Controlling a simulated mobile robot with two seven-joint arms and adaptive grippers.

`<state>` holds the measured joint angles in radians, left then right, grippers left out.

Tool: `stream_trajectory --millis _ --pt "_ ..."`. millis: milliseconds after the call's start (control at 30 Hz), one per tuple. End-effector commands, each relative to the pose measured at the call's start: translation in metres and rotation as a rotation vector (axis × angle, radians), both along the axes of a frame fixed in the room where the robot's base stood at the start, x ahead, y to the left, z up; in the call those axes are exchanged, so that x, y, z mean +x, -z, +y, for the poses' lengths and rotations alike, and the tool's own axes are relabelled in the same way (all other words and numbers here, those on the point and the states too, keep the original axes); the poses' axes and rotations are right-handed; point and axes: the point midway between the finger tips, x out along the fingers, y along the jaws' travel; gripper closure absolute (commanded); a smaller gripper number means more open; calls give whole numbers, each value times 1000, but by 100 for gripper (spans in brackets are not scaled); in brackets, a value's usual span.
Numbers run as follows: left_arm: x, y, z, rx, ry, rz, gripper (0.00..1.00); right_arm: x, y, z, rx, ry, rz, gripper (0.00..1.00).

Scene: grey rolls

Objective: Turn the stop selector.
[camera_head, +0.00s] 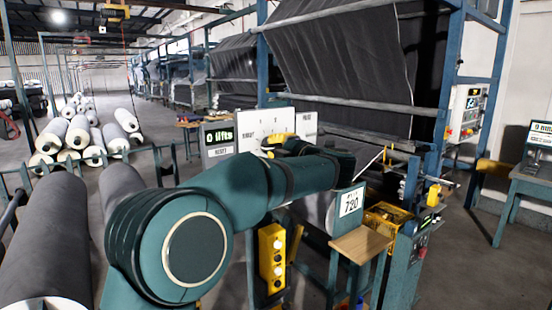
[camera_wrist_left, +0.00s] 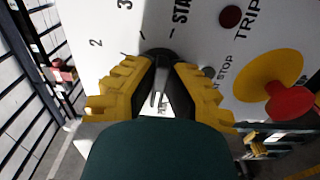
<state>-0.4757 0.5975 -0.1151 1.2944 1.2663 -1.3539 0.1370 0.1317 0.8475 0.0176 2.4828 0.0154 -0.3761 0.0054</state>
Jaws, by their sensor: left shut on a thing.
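The stop selector (camera_wrist_left: 158,53) is a dark round knob on a white panel (camera_wrist_left: 118,25), seen in the left wrist view with the marks 2 and 3 to its left. My left gripper (camera_wrist_left: 160,75) has its yellow-padded fingers closed on both sides of the knob; they hide most of it, so its exact pointing is hard to tell. In the head view the panel (camera_head: 255,128) stands at the middle, and my left gripper (camera_head: 285,145) is against its front, with the selector hidden behind it. My right gripper is in neither view.
A red button on a yellow disc (camera_wrist_left: 268,75) and a dark red lamp (camera_wrist_left: 230,16) sit right of the knob. A yellow button box (camera_head: 272,257) and a small wooden shelf (camera_head: 360,244) stand below my arm. Grey rolls (camera_head: 45,235) lie at the left.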

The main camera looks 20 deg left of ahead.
Motion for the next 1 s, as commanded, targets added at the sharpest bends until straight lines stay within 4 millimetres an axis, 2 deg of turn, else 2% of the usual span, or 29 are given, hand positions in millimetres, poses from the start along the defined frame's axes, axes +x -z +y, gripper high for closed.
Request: stream_trajectory --millis 100,333,967,1000 --pt "0 2 2 -48 -2 -64 100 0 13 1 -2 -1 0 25" --pt "0 -1 2 -114 -1 -150 100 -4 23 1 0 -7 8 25" --pt "0 -3 1 -145 0 -191 100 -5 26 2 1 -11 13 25" --pt "0 -3 1 -145 0 -191 77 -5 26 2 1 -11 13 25"
